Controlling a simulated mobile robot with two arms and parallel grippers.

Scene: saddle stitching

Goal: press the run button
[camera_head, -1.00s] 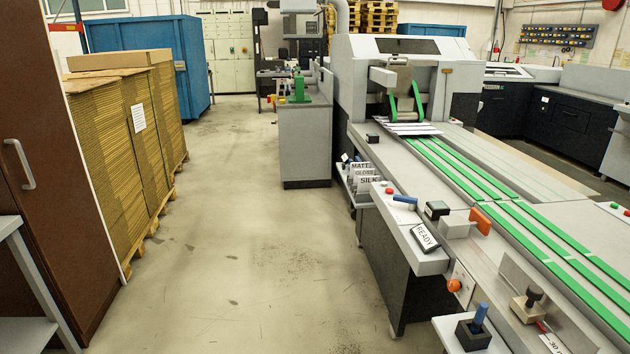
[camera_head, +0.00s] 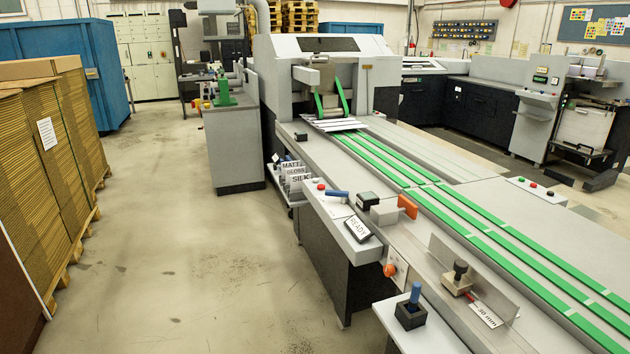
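No button with a readable "run" label shows. A red button (camera_head: 320,186) sits on the light ledge along the near side of the stitching machine, beside a blue-handled part (camera_head: 337,193). A small button panel (camera_head: 538,190) with several round buttons, including red and green ones, stands on the machine's far side at right. An orange-red knob (camera_head: 390,270) is on the machine's near front. Neither of my grippers is in view.
The long machine bed with green belts (camera_head: 480,238) fills the right. A blue-handled stamp in a dark holder (camera_head: 411,308) is on a near shelf. Stacked cardboard on pallets (camera_head: 50,150) stands at left. The floor (camera_head: 190,260) between is clear.

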